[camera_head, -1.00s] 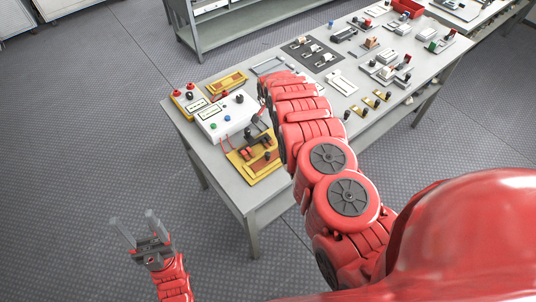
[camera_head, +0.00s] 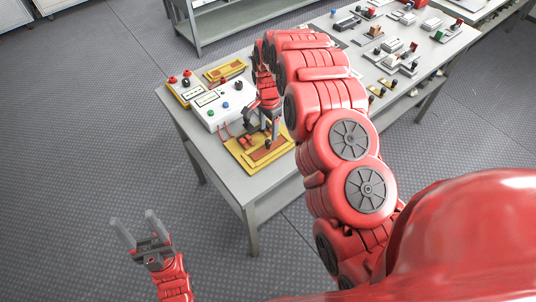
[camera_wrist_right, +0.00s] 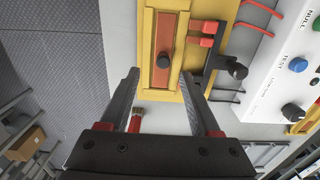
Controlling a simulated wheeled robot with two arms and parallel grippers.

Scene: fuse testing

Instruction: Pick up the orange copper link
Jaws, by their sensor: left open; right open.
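The orange copper link (camera_wrist_right: 165,45) is a flat bar lying in a yellow fixture (camera_wrist_right: 149,18) in the right wrist view. In the head view the link (camera_head: 268,150) lies on the yellow fixture (camera_head: 245,160) at the bench's near corner. My right gripper (camera_wrist_right: 160,77) is open and empty, its fingers on either side of the link's near end. Whether the fingers touch anything is unclear. In the head view the right gripper (camera_head: 268,128) is over the fixture and partly hides it. My left gripper (camera_head: 136,222) is open and empty, over the floor left of the bench.
A white test box (camera_head: 222,108) with coloured buttons stands just behind the fixture. A black knob (camera_wrist_right: 237,70) and red clips (camera_wrist_right: 208,35) sit close beside the link. A yellow tray (camera_head: 224,70) lies farther back. Several small parts cover the bench's far right.

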